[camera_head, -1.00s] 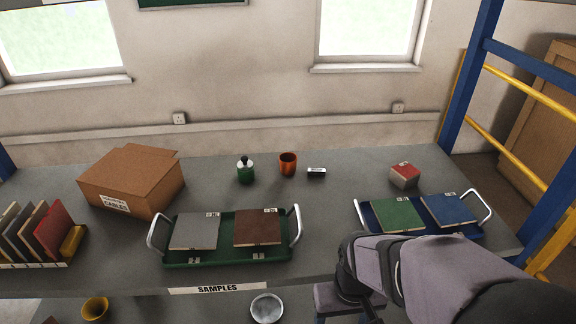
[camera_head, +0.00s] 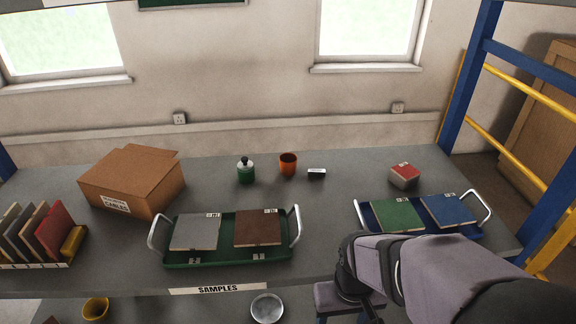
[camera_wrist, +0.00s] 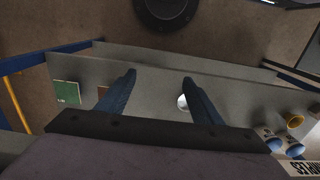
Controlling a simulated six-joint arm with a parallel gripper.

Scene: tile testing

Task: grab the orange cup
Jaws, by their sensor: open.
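The orange cup (camera_head: 288,165) stands upright toward the back of the grey bench top (camera_head: 330,235), between a green bottle (camera_head: 246,173) and a small black-and-white block (camera_head: 316,173). It does not show in the wrist view. My gripper (camera_wrist: 158,76) is open, with nothing between its two blue fingers. It points down over a lower grey surface, with a pale round dish (camera_wrist: 182,101) near the right finger. In the head view my arm reaches in at the lower right, at the bench's front edge, well apart from the cup; the fingertips cannot be made out there.
A green tray (camera_head: 215,259) and a blue tray (camera_head: 460,231), both holding tiles and having raised handles, stand along the front. A cardboard box (camera_head: 128,185) is at left, a red-topped block (camera_head: 404,175) at right. A yellow cup (camera_head: 96,309) sits below. The bench middle is clear.

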